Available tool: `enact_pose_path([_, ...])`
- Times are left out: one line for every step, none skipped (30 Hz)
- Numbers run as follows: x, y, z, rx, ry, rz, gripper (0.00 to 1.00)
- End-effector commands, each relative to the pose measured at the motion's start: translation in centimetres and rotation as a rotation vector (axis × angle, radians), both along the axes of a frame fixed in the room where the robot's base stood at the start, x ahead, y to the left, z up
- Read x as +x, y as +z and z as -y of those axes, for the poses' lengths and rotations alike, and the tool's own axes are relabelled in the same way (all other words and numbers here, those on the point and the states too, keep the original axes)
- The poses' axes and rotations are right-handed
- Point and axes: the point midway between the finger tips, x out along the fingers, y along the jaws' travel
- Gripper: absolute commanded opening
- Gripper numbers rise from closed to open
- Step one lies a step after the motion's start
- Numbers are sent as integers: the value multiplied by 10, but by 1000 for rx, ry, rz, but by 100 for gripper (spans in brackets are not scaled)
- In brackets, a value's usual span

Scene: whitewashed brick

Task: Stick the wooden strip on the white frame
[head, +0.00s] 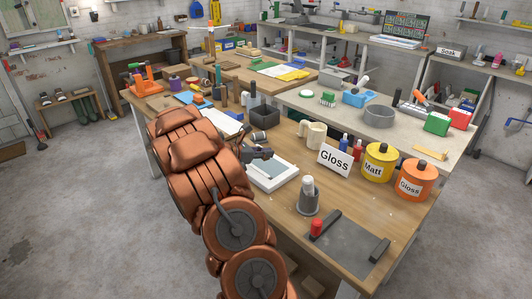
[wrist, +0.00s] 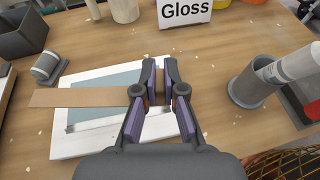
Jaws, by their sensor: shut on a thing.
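My gripper (wrist: 160,80) is shut on the flat light-brown wooden strip (wrist: 80,97), gripping it near its right end. The strip sticks out to the left, roughly level in the wrist view, and passes over the white frame (wrist: 62,146) and beyond its left side. I cannot tell whether the strip touches the frame or hovers above it. The frame lies flat on the wooden table with a blue-grey panel inside it; my fingers hide part of its right side. In the head view my gripper (head: 258,153) is over the far side of the frame (head: 287,181); the strip is not clear there.
A grey cup (wrist: 246,88) holding a white-topped item stands right of the frame. A Gloss sign (head: 335,160) and yellow (head: 378,162) and orange (head: 411,180) cans stand farther right. A dark box (wrist: 22,36) and a small grey roller-like object (wrist: 46,66) are at the left.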

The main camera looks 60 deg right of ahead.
Motion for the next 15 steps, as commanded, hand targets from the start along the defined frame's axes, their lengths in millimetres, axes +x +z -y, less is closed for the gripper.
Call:
enact_pose_path([0,1,0,0,0,0,0])
enact_pose_path([1,1,-1,0,0,0,0])
enact_pose_path([1,2,-1,1,0,0,0])
enact_pose_path([1,-2,-1,1,0,0,0])
enact_pose_path([1,-4,-1,1,0,0,0])
enact_pose_path([1,-6,-1,1,0,0,0])
enact_pose_path([1,-7,-1,1,0,0,0])
enact_pose_path([1,-9,-1,1,0,0,0])
enact_pose_path([1,-12,-1,1,0,0,0])
enact_pose_path([1,-14,-1,1,0,0,0])
enact_pose_path([1,-17,-1,1,0,0,0])
enact_pose_path([1,-20,-1,1,0,0,0])
enact_pose_path([0,-22,-1,2,0,0,0])
enact_pose_path([0,-25,-1,2,0,0,0])
enact_pose_path([0,-28,-1,2,0,1,0])
